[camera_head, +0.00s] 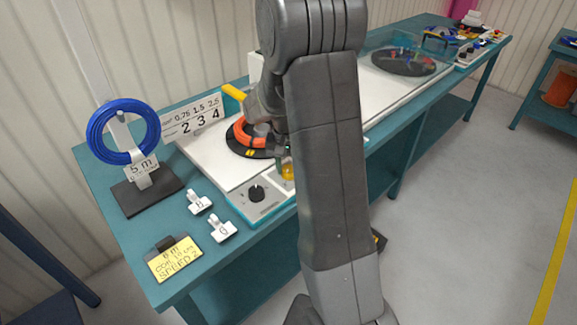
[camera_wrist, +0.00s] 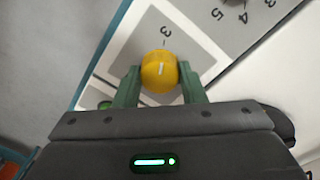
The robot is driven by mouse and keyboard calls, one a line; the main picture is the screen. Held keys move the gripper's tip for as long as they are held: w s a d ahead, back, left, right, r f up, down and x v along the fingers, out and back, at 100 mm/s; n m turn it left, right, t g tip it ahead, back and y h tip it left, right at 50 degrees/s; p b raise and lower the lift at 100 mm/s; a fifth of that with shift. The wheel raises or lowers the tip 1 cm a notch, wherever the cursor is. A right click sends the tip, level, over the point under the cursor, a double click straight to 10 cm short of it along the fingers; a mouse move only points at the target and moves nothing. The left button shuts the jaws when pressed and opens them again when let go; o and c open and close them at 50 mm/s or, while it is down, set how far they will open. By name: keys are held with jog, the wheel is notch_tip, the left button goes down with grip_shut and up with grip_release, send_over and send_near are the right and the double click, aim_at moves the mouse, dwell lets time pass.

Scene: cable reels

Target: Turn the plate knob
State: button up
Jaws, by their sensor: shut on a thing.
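A round yellow knob (camera_wrist: 159,71) with a short white mark sits on a grey panel (camera_wrist: 185,45) in the wrist view. The mark points up, roughly toward a printed 3. My gripper (camera_wrist: 159,84) has its two green fingers on either side of the knob, shut on it. In the head view the yellow knob (camera_head: 288,171) shows only in part beside my arm, which hides most of the gripper. A black knob (camera_head: 256,193) is on the same front panel, to the left.
A blue coil (camera_head: 92,150) hangs on a stand at left. Two white tags (camera_head: 222,230) and a yellow note (camera_head: 175,262) lie on the teal bench (camera_head: 140,268).

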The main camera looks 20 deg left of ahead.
aim_at(286, 168)
dwell(0.4)
jog(key=o, duration=1)
notch_tip(286, 168, up, 14)
jog(key=shift+a, duration=0.3)
jog(key=shift+s+f, duration=0.1)
jog(key=f, duration=1.3)
jog(key=shift+d+f, duration=0.3)
jog(key=shift+f, duration=0.1)
jog(key=shift+r, duration=0.1)
